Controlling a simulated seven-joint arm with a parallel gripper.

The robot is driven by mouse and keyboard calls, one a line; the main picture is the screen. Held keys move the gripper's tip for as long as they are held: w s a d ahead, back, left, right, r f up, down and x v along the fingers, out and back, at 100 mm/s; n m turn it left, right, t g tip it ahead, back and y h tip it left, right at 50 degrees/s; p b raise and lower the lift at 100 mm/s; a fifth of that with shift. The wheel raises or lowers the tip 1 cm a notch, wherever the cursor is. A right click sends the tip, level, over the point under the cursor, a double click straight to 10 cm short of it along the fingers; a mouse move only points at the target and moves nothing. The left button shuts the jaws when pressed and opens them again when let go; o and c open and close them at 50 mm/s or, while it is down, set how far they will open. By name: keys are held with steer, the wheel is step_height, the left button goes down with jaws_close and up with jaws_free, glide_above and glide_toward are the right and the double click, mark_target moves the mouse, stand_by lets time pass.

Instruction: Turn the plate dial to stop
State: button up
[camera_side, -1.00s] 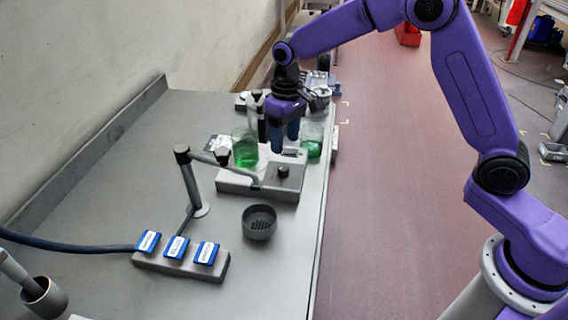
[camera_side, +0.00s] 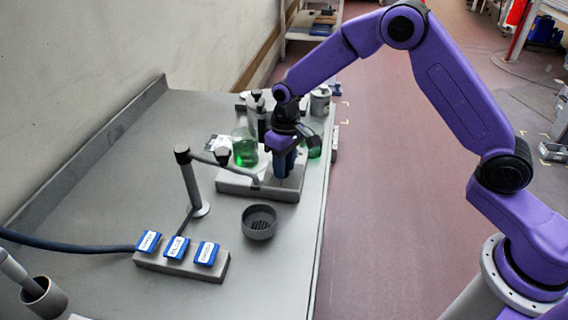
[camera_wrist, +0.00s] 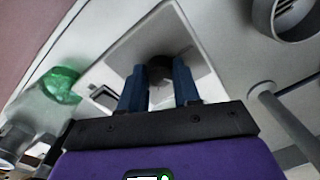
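The plate dial (camera_wrist: 160,64) is a dark round knob on the grey hotplate unit (camera_side: 235,187). In the side view my gripper hides the dial. My gripper (camera_side: 285,173) is low over the right part of the unit, pointing down. In the wrist view its two blue fingers (camera_wrist: 160,84) are apart, one on each side of the dial, with a gap between them. I cannot tell whether the fingertips touch the dial. The dial's pointer or marking is not readable.
A beaker of green liquid (camera_side: 244,149) stands close left of my gripper, and another green vessel (camera_side: 314,146) behind right. A post with an arm (camera_side: 190,183) stands left. A dark cup (camera_side: 259,222) and a block with blue switches (camera_side: 180,260) are in front.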

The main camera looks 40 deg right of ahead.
jaws_close()
steer(key=shift+n, duration=0.4)
steer(key=n, duration=0.5)
steer(key=shift+n, duration=0.3)
steer(key=n, duration=0.5)
steer(key=shift+w, duration=0.1)
steer(key=shift+r+n, duration=0.1)
steer(key=shift+n, duration=0.3)
steer(key=shift+h, duration=0.3)
steer(key=o, duration=0.6)
jaws_free()
